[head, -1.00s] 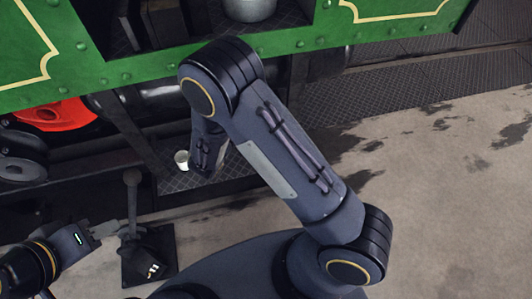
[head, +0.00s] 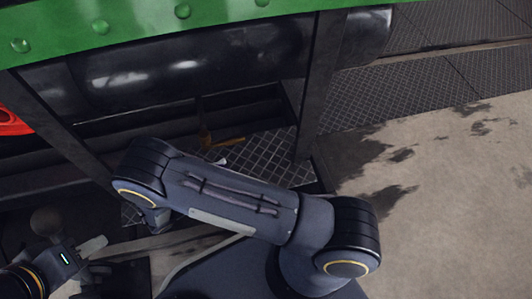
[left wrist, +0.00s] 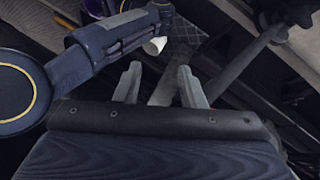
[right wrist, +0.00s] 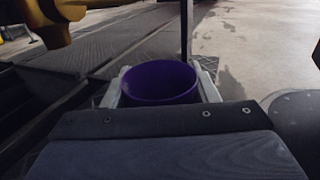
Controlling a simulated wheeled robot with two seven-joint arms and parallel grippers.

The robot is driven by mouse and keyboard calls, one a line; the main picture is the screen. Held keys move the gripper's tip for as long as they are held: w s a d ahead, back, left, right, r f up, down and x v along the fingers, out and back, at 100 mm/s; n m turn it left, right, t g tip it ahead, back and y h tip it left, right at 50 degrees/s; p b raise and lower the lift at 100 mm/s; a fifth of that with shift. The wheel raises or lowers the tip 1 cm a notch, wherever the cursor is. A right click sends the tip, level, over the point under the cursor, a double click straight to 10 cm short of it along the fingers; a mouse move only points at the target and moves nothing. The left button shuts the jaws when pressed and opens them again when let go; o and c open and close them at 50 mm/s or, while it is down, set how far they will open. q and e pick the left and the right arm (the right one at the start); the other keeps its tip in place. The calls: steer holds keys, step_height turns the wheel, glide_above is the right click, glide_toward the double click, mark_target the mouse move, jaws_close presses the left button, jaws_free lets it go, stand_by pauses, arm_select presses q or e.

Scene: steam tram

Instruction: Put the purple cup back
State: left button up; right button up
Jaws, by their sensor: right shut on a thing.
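A purple cup (right wrist: 160,84) fills the space between the fingers of my right gripper (right wrist: 162,92) in the right wrist view, its open rim facing the camera. That gripper is shut on it. My left gripper (head: 97,258) is at the lower left of the head view. In the left wrist view its fingers (left wrist: 158,88) stand apart with nothing between them.
A dark chequer-plate step (head: 270,160) lies beyond my right arm, under the green tram side (head: 130,22). A post (head: 318,90) rises at its right. Open concrete floor (head: 440,190) lies right.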

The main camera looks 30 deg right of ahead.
steer(key=d+p, duration=0.1)
steer(key=d, duration=0.4)
steer(key=w+d+p, duration=0.1)
steer(key=d, duration=0.4)
steer(key=w+d+p, duration=0.1)
steer(key=d+p, duration=0.1)
steer(key=d, duration=0.3)
steer(key=shift+w+d, duration=0.1)
steer(key=shift+w, duration=0.1)
steer(key=shift+w+d, duration=0.15)
steer(key=shift+d, duration=0.75)
steer(key=f, duration=0.1)
steer(key=f+b, duration=0.2)
steer(key=shift+d+f, duration=0.25)
steer(key=shift+d, duration=0.05)
steer(key=shift+f+b, duration=0.25)
steer(key=shift+b, duration=0.1)
steer(key=o, duration=1.1)
steer(key=shift+r, duration=0.1)
steer(key=shift+c, duration=0.2)
